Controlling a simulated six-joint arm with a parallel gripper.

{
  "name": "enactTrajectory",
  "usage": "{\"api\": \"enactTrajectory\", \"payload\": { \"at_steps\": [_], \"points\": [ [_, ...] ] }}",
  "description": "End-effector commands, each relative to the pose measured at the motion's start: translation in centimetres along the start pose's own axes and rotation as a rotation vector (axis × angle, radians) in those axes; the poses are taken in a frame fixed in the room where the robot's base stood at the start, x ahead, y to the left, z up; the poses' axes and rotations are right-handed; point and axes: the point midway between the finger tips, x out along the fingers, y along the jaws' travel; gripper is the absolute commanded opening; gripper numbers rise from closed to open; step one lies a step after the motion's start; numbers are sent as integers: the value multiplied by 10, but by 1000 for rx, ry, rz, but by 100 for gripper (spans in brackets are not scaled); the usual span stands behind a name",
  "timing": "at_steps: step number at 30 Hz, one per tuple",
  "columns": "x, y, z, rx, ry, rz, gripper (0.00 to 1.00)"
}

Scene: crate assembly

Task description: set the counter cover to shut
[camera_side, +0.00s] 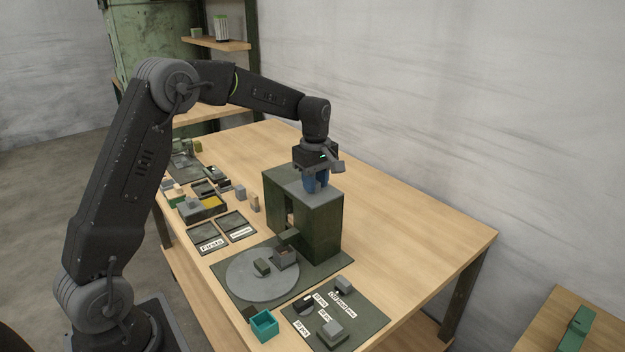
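A dark green box-shaped housing (322,228) stands upright on the table, with a grey top and an opening in its left-facing side. I cannot tell which part of it, if any, is the counter cover, or whether that cover is open or shut. My gripper (317,184) points down with its blue fingers right at the top of the housing. I cannot tell whether the fingers touch it, or whether anything is between them. The finger gap is too small to read.
A round grey disc (250,285) with small blocks lies in front of the housing. A teal open box (264,324) and a dark labelled mat (365,318) with small blocks are near the front edge. Trays with parts lie to the left. The table's right side (420,230) is clear.

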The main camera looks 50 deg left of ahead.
Motion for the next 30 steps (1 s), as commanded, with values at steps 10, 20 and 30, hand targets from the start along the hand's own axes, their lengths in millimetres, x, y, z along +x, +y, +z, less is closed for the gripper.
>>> {"api": "enactTrajectory", "payload": {
  "at_steps": [10, 20, 30],
  "points": [
    [1, 0, -3, -2, 3, -1, 45],
    [-33, 0, -4, -2, 5, 4, 45],
    [-106, 0, -3, -2, 4, 3, 45]
  ]
}}
